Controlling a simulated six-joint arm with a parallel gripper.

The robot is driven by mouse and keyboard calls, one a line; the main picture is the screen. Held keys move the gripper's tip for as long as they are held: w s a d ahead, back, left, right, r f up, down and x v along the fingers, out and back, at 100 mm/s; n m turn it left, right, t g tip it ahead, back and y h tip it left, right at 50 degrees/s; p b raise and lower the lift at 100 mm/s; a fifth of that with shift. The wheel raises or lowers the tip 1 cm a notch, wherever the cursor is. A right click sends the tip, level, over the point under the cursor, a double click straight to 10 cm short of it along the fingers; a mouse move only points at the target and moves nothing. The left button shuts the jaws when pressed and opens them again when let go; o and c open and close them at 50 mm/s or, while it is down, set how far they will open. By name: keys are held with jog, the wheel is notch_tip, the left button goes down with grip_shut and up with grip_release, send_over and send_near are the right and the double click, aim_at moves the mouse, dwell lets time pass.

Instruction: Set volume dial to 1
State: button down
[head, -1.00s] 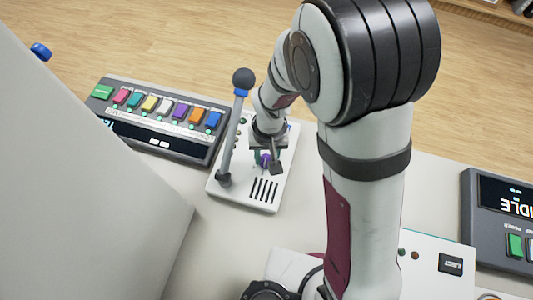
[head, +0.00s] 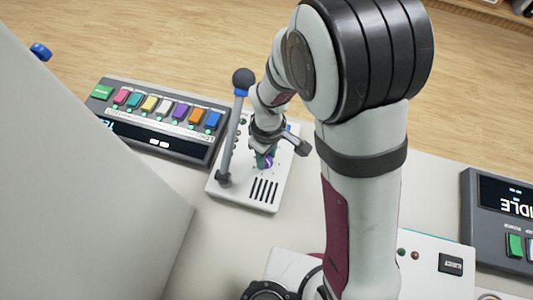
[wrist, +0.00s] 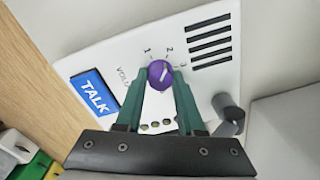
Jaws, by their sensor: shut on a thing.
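The purple volume dial (wrist: 160,75) sits on a white panel (wrist: 215,85), with the printed numbers 1, 2 and 3 around its far side. Its white mark points up and to the right in the wrist view, roughly between 2 and 3. My gripper (wrist: 160,80) has its green fingers on both sides of the dial and is shut on it. In the head view the dial (head: 268,163) shows partly, beside the fingers of my gripper (head: 263,158). The panel (head: 244,196) lies flat on the table there.
A lever with a dark ball top (head: 243,77) stands on the panel's left side, close to my wrist. A blue TALK button (wrist: 94,92) is beside the dial. A grey box with coloured buttons (head: 150,140) lies to the left, and a dark display unit (head: 490,225) to the right.

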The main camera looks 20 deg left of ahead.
jog(key=n, duration=0.5)
jog(key=shift+n, duration=2.5)
jog(key=c, duration=0.5)
grip_release()
jog(key=shift+r, duration=0.1)
jog(key=r, duration=1.5)
jog(key=shift+w+a+r, duration=0.2)
jog(key=shift+w+r, duration=0.05)
jog(key=shift+r, duration=0.05)
